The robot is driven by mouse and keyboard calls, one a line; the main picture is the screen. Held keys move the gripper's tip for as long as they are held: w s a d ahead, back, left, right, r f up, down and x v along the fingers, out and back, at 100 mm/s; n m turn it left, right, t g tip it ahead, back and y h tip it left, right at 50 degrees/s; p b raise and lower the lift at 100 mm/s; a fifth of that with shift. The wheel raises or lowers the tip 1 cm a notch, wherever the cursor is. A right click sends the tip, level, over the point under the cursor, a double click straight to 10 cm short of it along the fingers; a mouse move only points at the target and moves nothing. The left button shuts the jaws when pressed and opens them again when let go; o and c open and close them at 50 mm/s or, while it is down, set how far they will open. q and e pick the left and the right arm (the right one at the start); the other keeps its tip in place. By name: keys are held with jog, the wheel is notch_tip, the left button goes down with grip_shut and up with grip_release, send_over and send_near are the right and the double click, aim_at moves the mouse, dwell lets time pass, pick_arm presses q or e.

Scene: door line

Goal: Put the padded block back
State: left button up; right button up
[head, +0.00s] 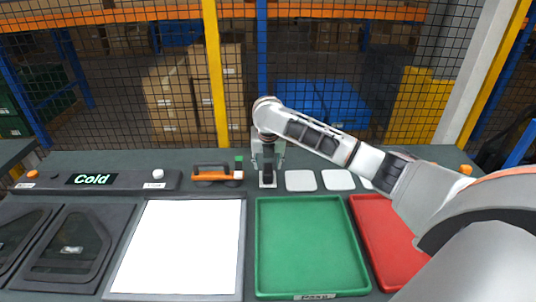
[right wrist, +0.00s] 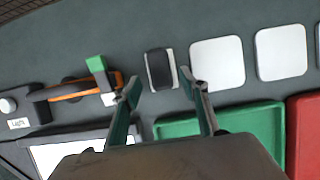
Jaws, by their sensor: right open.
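The padded block (right wrist: 160,70), as I take it, is a small dark block with a pale edge. It is at the left end of a row of white square pads in the right wrist view. My right gripper (right wrist: 162,80) is open, with a finger on each side of the block's near end. I cannot tell whether the fingers touch it. In the head view my right gripper (head: 267,160) points down over that spot at the back of the bench and partly hides the dark block (head: 267,178). My left gripper is not in view.
White pads (head: 300,180) lie to the right. An orange-and-black handled tool (head: 213,175) with a green block (head: 239,162) is to the left. In front are a lit white panel (head: 180,250), an empty green tray (head: 310,250) and a red tray (head: 385,235). A mesh fence stands behind.

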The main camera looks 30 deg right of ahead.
jog(key=v, duration=0.7)
jog(key=shift+r, duration=0.3)
jog(key=shift+s+a, duration=0.1)
